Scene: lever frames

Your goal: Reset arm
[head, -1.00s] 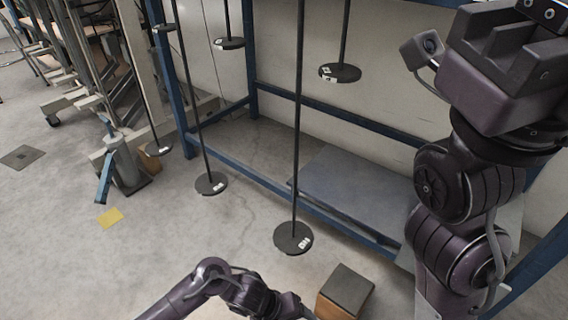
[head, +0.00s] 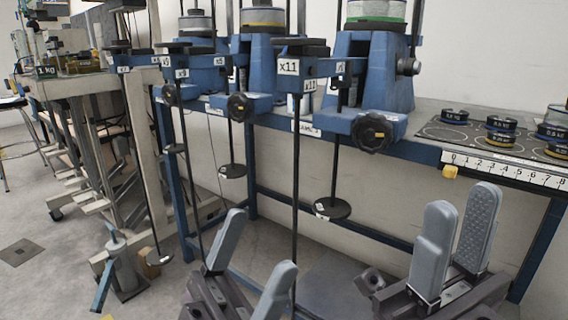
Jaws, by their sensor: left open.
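My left gripper (head: 262,238) is low in the middle of the head view, pointing up, with its two grey fingers apart and nothing between them. My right gripper (head: 463,197) is at the lower right, also pointing up; its fingers stand a smaller gap apart and look empty. Several blue lever frames stand along the bench, with black knobs such as the large one (head: 372,133). A label reading x11 (head: 289,67) is on one blue arm. Long black rods hang from the frames, one ending in a round black plate (head: 332,208). The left gripper hides some lower rod ends.
The blue bench (head: 420,152) carries a numbered white scale (head: 510,171) and several dark ring weights (head: 500,124) on the right. A cluttered table (head: 85,80) stands at the left. Open floor (head: 60,280) lies at the lower left.

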